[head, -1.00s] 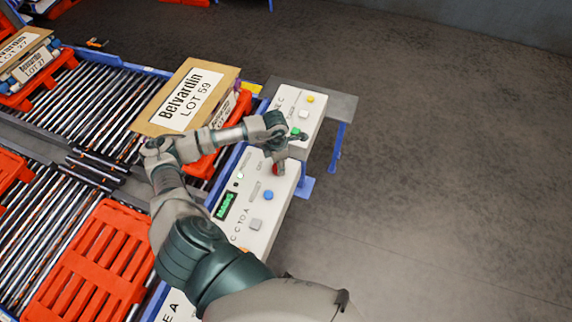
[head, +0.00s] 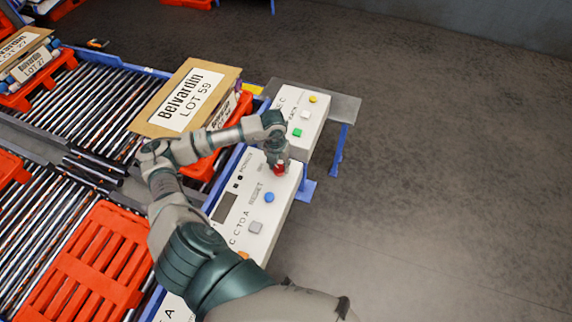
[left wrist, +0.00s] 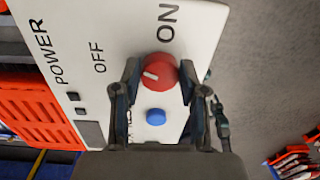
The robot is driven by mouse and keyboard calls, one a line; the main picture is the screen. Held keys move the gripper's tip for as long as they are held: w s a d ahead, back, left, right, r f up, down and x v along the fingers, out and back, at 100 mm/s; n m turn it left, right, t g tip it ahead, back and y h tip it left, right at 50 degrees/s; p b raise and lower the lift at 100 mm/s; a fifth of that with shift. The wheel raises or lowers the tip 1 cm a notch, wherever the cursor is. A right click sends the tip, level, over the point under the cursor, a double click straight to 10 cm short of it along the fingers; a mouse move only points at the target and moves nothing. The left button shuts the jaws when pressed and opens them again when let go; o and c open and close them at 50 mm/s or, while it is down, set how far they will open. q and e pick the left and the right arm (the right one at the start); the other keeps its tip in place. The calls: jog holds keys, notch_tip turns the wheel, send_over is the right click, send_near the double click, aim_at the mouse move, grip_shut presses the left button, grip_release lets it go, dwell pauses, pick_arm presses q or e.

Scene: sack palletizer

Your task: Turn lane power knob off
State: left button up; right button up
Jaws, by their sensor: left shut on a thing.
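The red power knob (head: 279,171) sits on the white control panel (head: 226,182) beside the conveyor. In the left wrist view the knob (left wrist: 159,73) has a white pointer mark directed left, roughly toward the printed OFF; ON is printed above the knob. My left gripper (head: 278,164) is over the knob, with a finger on each side of it, shut on it. It also shows in the left wrist view (left wrist: 158,80). The panel display (head: 226,206) is dark. My right gripper is not seen.
A blue button (head: 269,197) and a grey button (head: 255,228) sit near the knob. The floor at right is clear.

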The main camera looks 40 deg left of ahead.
pick_arm(q)
jog(key=shift+s+d+f+n+b, duration=0.1)
jog(key=shift+d+n+b, duration=0.05)
jog(key=shift+n, duration=1)
jog(key=shift+s+d+f+n+b, duration=0.1)
jog(key=shift+d+n+b, duration=0.05)
jog(key=shift+n, duration=1)
jog(key=o, duration=1.1)
jog(key=shift+w, duration=0.1)
jog(key=shift+o, duration=0.2)
jog(key=shift+w+d+r, duration=0.1)
jog(key=shift+d+r, duration=0.05)
jog(key=shift+d, duration=0.05)
jog(key=shift+a, duration=0.35)
